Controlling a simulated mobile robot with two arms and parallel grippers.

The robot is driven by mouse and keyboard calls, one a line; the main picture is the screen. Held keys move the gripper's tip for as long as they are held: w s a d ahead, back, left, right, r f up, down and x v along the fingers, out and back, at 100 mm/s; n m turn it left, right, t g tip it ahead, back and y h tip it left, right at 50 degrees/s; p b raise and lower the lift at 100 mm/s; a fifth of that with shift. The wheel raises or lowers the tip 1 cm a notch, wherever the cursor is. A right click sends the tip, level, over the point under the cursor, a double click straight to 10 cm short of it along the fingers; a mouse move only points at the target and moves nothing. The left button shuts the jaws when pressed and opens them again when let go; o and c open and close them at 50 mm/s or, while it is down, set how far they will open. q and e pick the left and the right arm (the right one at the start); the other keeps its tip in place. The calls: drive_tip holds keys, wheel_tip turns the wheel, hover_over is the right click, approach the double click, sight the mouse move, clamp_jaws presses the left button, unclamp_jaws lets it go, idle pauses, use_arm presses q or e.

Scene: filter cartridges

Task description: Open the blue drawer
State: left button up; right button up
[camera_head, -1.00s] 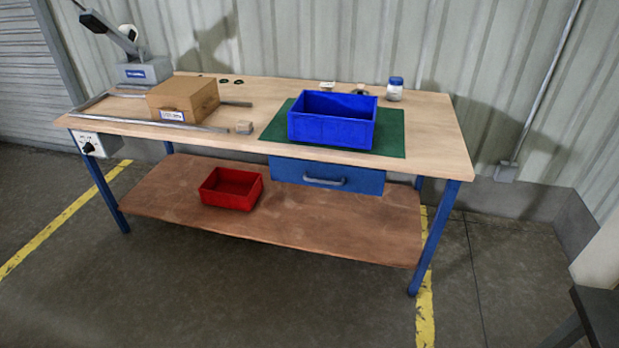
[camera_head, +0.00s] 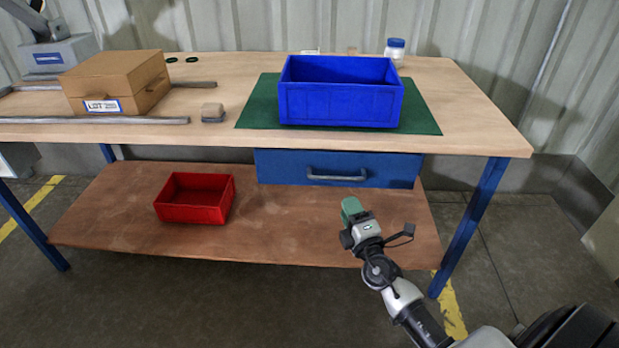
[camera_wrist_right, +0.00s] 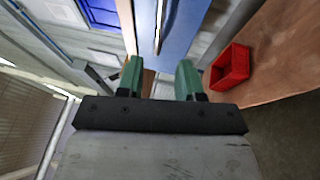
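The blue drawer (camera_head: 283,168) hangs under the tabletop and looks shut. Its grey bar handle (camera_head: 337,175) runs across its front. My right gripper (camera_head: 352,207) is in front of the drawer, lower than the handle in the picture and apart from it. In the right wrist view the green fingers of my right gripper (camera_wrist_right: 160,80) stand apart with nothing between them. The drawer front (camera_wrist_right: 186,25) and the handle (camera_wrist_right: 158,28) show beyond the fingertips. My left gripper is not in view.
The workbench (camera_head: 470,110) carries a blue bin (camera_head: 340,105) on a green mat (camera_head: 258,105), a cardboard box (camera_head: 115,80) and a white jar with a blue lid (camera_head: 395,48). A red bin (camera_head: 195,198) sits on the lower shelf (camera_head: 110,215). The shelf ends below the drawer.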

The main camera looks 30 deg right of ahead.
sight(334, 178)
drive_tip(key=x, duration=1)
drive_tip(key=shift+w+r, duration=0.1)
drive_tip(key=shift+w, duration=0.05)
clamp_jaws()
